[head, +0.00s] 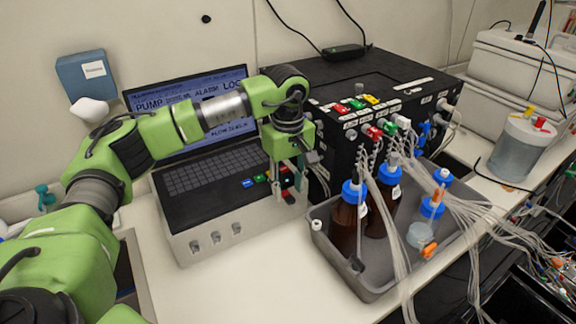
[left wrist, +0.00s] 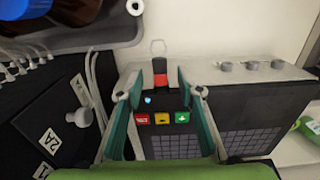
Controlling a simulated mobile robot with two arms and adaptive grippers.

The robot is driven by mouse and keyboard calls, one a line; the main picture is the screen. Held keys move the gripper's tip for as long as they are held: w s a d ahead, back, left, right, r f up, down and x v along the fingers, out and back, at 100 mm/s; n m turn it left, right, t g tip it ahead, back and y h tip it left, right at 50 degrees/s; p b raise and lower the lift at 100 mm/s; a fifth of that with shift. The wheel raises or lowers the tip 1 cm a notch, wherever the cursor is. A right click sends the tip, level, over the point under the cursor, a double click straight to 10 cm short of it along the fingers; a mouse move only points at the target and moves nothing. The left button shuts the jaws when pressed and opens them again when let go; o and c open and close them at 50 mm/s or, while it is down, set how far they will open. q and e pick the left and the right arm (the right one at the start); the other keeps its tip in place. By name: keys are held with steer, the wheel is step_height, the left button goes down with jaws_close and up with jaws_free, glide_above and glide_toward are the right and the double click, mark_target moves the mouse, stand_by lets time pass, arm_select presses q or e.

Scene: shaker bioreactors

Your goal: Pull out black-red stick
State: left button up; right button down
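The black-red stick (left wrist: 160,72) stands at the edge of the grey control box (left wrist: 240,76), with a pale wire loop at its far end. In the head view a red part of it (head: 284,182) shows at the box's right side, partly covered by my gripper. My left gripper (left wrist: 159,84) is open. Its two green fingers lie on either side of the stick, with a gap visible on both sides. In the head view my left gripper (head: 290,168) points down over the right edge of the box. My right gripper is not in view.
Red, yellow and green buttons (left wrist: 162,118) sit just by the fingers. The laptop screen (head: 190,105) stands behind. A black pump unit (head: 365,95) and a grey tray (head: 375,285) with bottles and tubing are close on the right. White table (head: 250,285) is free in front.

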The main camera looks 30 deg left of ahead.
arm_select(q)
steer(key=shift+f, duration=0.7)
jaws_close()
steer(key=shift+d, duration=0.15)
steer(key=shift+s+d, duration=0.35)
steer(key=shift+d, duration=0.05)
steer(key=shift+d, duration=0.15)
steer(key=shift+s+d, duration=0.25)
steer(key=shift+d, duration=0.1)
steer(key=shift+s+d, duration=0.4)
steer(key=shift+d, duration=0.25)
steer(key=shift+s+d, duration=0.35)
steer(key=shift+d, duration=0.3)
